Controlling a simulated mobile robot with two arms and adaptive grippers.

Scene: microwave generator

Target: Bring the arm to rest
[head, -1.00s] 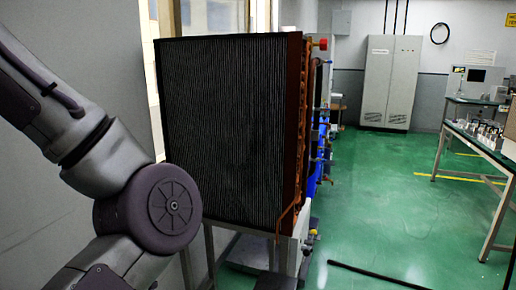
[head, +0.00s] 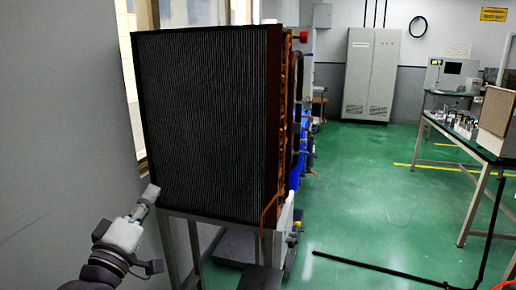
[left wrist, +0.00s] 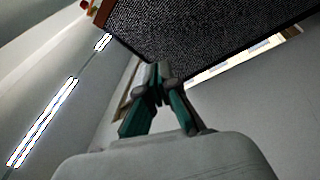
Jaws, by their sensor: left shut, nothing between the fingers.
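My left gripper (head: 148,200) is at the lower left of the head view, at the end of my left forearm. It appears just beside the lower left corner of a large black finned radiator unit (head: 205,125). In the left wrist view my left gripper (left wrist: 153,75) points up, its fingertips together with nothing between them. The radiator's dark face (left wrist: 205,35) fills the top of that view beyond the fingertips. Whether the fingertips touch it I cannot tell. My right gripper is in neither view.
The radiator stands on a metal frame (head: 195,250) close to the grey wall (head: 60,130). A workbench (head: 465,150) with small parts is on the right. A grey cabinet (head: 370,75) stands at the back. The green floor (head: 365,200) between is mostly clear, with a black bar (head: 370,268) on it.

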